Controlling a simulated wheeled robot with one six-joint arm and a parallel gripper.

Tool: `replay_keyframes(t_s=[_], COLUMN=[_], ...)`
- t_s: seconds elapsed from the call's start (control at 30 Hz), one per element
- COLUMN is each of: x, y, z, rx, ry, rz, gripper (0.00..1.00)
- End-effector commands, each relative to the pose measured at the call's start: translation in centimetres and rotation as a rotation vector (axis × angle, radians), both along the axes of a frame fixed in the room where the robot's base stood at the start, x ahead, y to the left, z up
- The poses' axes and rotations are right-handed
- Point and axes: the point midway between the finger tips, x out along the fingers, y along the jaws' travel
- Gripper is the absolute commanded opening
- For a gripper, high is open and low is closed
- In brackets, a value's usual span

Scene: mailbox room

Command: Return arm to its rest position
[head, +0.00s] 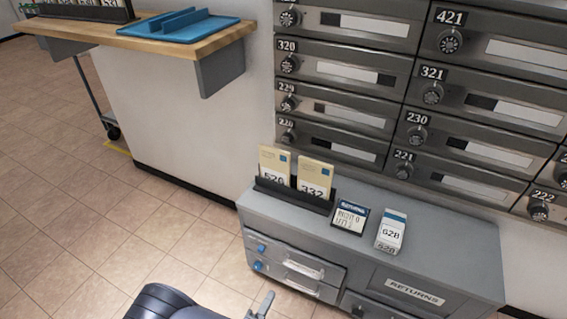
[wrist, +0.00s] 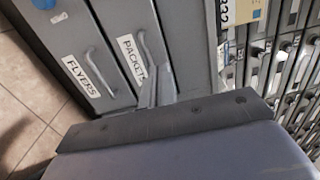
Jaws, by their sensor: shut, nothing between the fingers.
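My gripper (head: 266,299) shows in part at the bottom of the head view, in front of the grey cabinet's left drawers. In the wrist view its fingers (wrist: 157,88) are together and hold nothing, in front of the drawer labelled PACKETS (wrist: 124,62). The drawer labelled FLYERS (wrist: 82,72) is beside it on the left. Both drawers look closed.
On the grey cabinet (head: 440,235) are a dark rack (head: 293,196) with two numbered cards, a small sign (head: 350,217) and a white box marked 628 (head: 391,231). Numbered mailboxes (head: 345,70) rise behind. A wooden counter (head: 185,45) holds a blue tray (head: 178,25). The tiled floor (head: 80,200) is clear at left.

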Motion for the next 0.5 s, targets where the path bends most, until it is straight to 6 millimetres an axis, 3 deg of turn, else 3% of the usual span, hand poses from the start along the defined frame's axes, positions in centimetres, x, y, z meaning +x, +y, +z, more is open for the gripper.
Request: replay_keyframes(t_s=[0.27, 0.5], x=[0.7, 3.4], y=[-0.3, -1.5], z=[-0.1, -0.2], rx=[0.0, 0.0], ry=[0.0, 0.0], rz=[-0.001, -0.004], gripper=[0.0, 0.0])
